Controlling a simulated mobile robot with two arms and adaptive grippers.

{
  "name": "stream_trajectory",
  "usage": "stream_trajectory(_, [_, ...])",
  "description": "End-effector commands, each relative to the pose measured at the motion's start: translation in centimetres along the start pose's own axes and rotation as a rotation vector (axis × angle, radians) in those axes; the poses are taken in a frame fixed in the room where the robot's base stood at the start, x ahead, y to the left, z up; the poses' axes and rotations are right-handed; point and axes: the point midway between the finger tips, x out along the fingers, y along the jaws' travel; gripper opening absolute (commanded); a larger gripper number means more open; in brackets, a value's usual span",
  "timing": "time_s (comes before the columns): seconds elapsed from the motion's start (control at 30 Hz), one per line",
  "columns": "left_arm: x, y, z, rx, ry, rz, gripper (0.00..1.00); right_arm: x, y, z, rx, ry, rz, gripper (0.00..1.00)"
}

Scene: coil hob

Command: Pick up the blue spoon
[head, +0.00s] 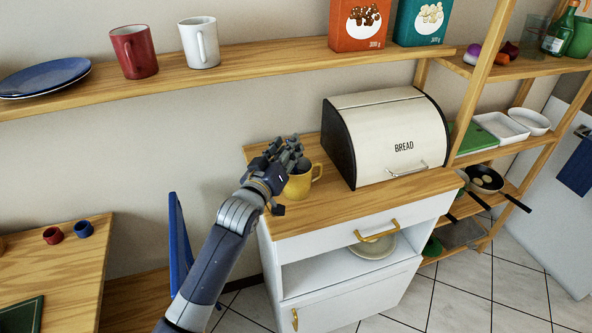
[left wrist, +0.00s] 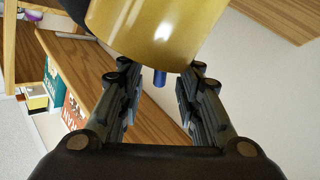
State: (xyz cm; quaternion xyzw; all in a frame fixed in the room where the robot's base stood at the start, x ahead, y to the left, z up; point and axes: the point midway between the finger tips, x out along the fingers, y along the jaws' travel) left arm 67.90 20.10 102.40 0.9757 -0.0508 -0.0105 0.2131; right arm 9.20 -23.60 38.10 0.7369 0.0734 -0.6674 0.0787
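A yellow mug (head: 304,182) stands on the wooden top of the white cabinet, handle to the right. My left gripper (head: 287,152) is just above and behind its rim and covers part of it. In the left wrist view the mug (left wrist: 158,28) fills the top of the picture. A short blue end, seemingly the spoon (left wrist: 160,77), sticks out past the mug's edge. It shows between the two spread fingers of my left gripper (left wrist: 160,96), with gaps on both sides. The rest of the spoon is hidden, and I cannot see it in the head view. My right gripper is out of view.
A bread box (head: 385,138) stands right of the mug on the cabinet top (head: 420,193). A wall shelf (head: 230,72) above holds a red mug (head: 134,51), a white mug (head: 199,42) and cereal boxes. Bare cabinet top lies in front of the mug.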

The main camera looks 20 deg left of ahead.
Motion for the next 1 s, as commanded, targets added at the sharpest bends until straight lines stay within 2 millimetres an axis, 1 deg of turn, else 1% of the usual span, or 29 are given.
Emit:
stream_trajectory(0.03, [0.7,0.1,-0.1,0.000,-0.001,0.000,0.32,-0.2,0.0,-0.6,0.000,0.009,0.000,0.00])
stream_trajectory(0.07, [1.1,0.1,-0.1,0.000,0.000,0.000,0.32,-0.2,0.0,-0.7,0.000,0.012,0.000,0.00])
stream_trajectory(0.2, [2.0,0.1,0.0,0.000,-0.001,0.000,0.32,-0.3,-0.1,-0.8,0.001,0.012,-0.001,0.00])
stream_trajectory(0.47, [2.1,0.0,0.1,0.000,-0.001,0.000,0.32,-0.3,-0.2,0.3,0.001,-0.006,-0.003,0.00])
stream_trajectory(0.5, [2.1,0.0,0.1,0.000,-0.001,0.000,0.23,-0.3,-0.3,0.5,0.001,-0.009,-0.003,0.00])
stream_trajectory(0.57, [2.1,0.0,0.1,0.000,-0.001,0.000,0.09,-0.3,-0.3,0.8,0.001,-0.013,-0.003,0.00])
stream_trajectory(0.6, [2.1,0.0,0.1,0.000,-0.001,0.000,0.00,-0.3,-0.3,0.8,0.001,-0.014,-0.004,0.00])
stream_trajectory(1.0, [2.1,0.0,0.0,0.000,-0.001,0.000,0.00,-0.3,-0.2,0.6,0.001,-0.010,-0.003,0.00])
